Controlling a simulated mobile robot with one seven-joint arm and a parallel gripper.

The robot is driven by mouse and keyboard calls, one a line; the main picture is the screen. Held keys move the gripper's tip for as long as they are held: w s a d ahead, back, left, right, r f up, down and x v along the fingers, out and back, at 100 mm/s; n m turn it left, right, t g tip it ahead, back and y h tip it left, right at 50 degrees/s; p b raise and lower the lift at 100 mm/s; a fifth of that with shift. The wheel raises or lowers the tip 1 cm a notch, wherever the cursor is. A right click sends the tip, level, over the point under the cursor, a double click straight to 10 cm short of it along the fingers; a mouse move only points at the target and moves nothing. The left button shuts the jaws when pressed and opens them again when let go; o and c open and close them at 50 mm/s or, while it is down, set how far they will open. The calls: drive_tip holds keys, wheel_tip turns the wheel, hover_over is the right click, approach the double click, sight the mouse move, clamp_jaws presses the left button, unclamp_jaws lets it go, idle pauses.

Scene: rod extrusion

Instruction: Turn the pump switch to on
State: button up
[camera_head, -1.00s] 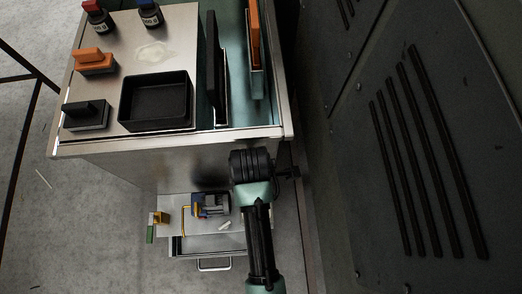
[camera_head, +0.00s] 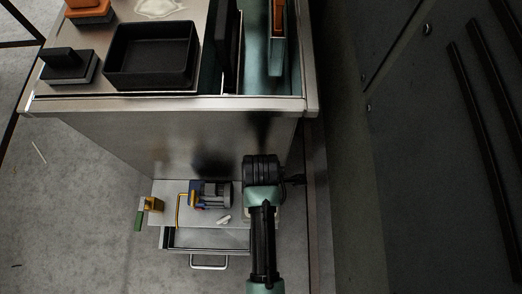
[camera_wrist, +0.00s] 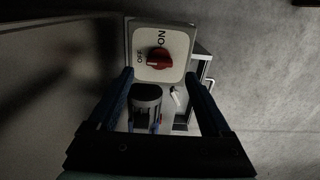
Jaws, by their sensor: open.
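The pump switch is a white plate (camera_wrist: 180,42) with a round red knob (camera_wrist: 158,58), near the top of the wrist view. OFF is printed to the left of the knob and ON above it. The knob's ridge lies roughly sideways, with its left end by OFF. My gripper (camera_wrist: 160,78) is open, its two blue fingers apart on either side below the plate, with nothing between them that I can see held. Whether the fingertips touch the switch cannot be told. In the head view my wrist hides the fingers. The pump (camera_head: 211,194) sits on a low shelf.
A metal bench (camera_head: 170,103) with a black tray (camera_head: 150,55) stands above the low shelf. An open drawer (camera_head: 208,240) with a handle is below the pump. A yellow pipe (camera_head: 180,210) is left of the pump. A dark panelled wall (camera_head: 400,150) rises on the right.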

wheel_tip(320, 180, down, 5)
drive_tip(key=shift+r+b, duration=0.1)
drive_tip(key=shift+b, duration=0.9)
clamp_jaws()
